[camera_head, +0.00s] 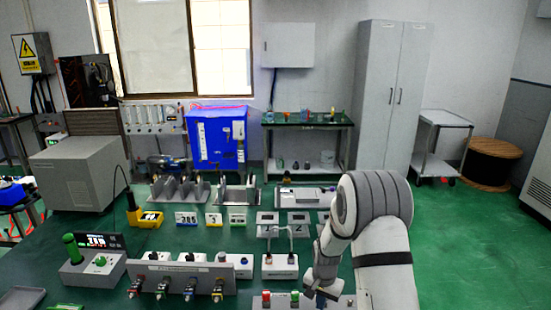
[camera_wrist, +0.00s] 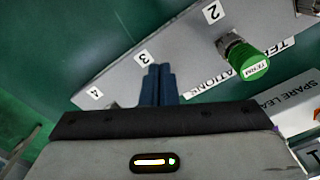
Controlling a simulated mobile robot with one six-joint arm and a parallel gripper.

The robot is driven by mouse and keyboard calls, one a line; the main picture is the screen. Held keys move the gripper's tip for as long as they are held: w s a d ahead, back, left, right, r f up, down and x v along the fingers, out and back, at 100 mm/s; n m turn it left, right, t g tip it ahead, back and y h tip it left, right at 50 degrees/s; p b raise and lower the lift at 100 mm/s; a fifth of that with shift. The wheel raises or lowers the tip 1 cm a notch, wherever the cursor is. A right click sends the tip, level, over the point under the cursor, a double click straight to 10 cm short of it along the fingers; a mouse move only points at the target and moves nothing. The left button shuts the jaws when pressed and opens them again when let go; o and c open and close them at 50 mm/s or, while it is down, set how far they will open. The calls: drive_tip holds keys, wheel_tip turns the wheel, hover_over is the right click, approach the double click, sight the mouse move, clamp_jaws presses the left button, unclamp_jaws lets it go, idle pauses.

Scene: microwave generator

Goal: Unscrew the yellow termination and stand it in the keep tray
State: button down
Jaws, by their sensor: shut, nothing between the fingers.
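My gripper (camera_wrist: 158,86) is shut and empty in the wrist view, its blue fingers together over the number 3 place of a grey numbered plate (camera_wrist: 190,62). A green termination (camera_wrist: 248,62) marked TERM stands at number 2, to the right of the fingers. No yellow termination can be made out; my fingers and wrist hide part of the plate. In the head view my gripper (camera_head: 318,294) is low at the front, beside a plate with a red termination (camera_head: 266,296) and a green one. I cannot tell which thing is the keep tray.
A grey panel with several coloured connectors (camera_head: 180,278) stands left of my gripper. White boxes (camera_head: 280,266) stand behind it. A grey tray (camera_head: 22,299) is partly visible at the front left. A plate marked SPARE LEA (camera_wrist: 294,108) lies at right in the wrist view.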

drive_tip(key=shift+s+r+p, duration=0.1)
drive_tip(key=shift+r+p, duration=1.3)
drive_tip(key=shift+r, duration=1.55)
drive_tip(key=shift+a, duration=0.1)
drive_tip(key=s+r+n+t, duration=0.1)
drive_tip(key=s+r, duration=0.4)
drive_tip(key=r, duration=0.4)
drive_tip(key=s+r+n+t, duration=0.1)
drive_tip(key=s+r+n, duration=0.1)
drive_tip(key=s+r, duration=0.6)
drive_tip(key=s+r+n, duration=0.1)
drive_tip(key=s+r, duration=0.3)
drive_tip(key=s, duration=0.3)
drive_tip(key=s+d+r+n+t, duration=0.1)
drive_tip(key=s+r+n, duration=0.1)
drive_tip(key=s+r, duration=0.3)
drive_tip(key=s, duration=0.2)
drive_tip(key=shift+s+d, duration=0.15)
drive_tip(key=shift+s, duration=0.2)
